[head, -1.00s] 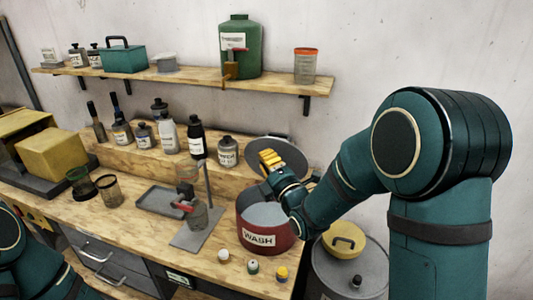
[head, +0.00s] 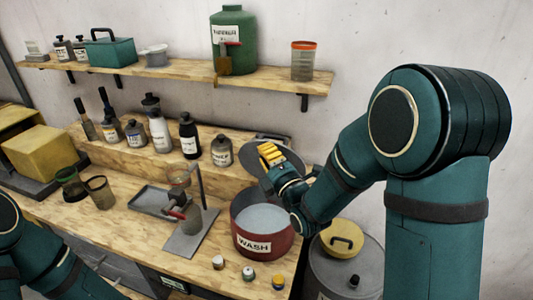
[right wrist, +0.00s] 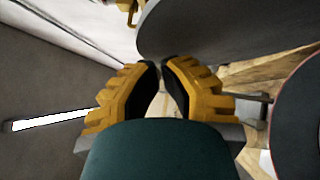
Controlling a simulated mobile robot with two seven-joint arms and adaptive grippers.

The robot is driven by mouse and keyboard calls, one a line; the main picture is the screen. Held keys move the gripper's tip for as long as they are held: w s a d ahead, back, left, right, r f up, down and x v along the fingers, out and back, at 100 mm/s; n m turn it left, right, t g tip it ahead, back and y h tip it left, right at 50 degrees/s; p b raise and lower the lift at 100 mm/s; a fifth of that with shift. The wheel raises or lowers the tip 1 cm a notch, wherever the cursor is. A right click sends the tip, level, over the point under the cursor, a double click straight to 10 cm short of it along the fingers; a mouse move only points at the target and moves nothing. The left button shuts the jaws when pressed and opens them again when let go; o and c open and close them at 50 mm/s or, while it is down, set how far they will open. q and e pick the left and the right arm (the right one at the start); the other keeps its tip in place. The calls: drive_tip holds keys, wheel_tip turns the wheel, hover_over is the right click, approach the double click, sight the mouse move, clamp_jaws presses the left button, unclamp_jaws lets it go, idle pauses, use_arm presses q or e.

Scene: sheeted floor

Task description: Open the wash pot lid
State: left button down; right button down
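The red wash pot (head: 265,243), labelled WASH, stands at the bench's right end, with its grey inside showing. Its round grey lid (head: 285,168) stands raised and tilted back behind the pot, partly hidden by my right gripper. The lid also shows as a dark disc in the right wrist view (right wrist: 230,28), with a yellow part, perhaps its handle (right wrist: 128,7), by its edge. My right gripper (head: 268,153) is over the pot's back, in front of the lid. Its yellow fingers (right wrist: 161,75) are a narrow gap apart and hold nothing visible. My left gripper is out of view.
A grey drum (head: 345,275) with a yellow top (head: 341,240) stands right of the bench.

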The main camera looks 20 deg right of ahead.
sight(274, 136)
drive_tip(key=w, duration=0.1)
drive_tip(key=w+d+r+m+g+p, duration=0.1)
drive_tip(key=w+d+m, duration=0.1)
drive_tip(key=shift+w+d+r+g+h+p, duration=0.15)
drive_tip(key=shift+d+r+g+h+p, duration=0.05)
drive_tip(key=shift+r+g+h+p, duration=0.1)
drive_tip(key=shift+w+d+f+b, duration=0.15)
drive_tip(key=shift+w+d+b, duration=0.45)
drive_tip(key=shift+w+b, duration=0.25)
drive_tip(key=shift+w+d, duration=0.1)
drive_tip(key=shift+w, duration=0.2)
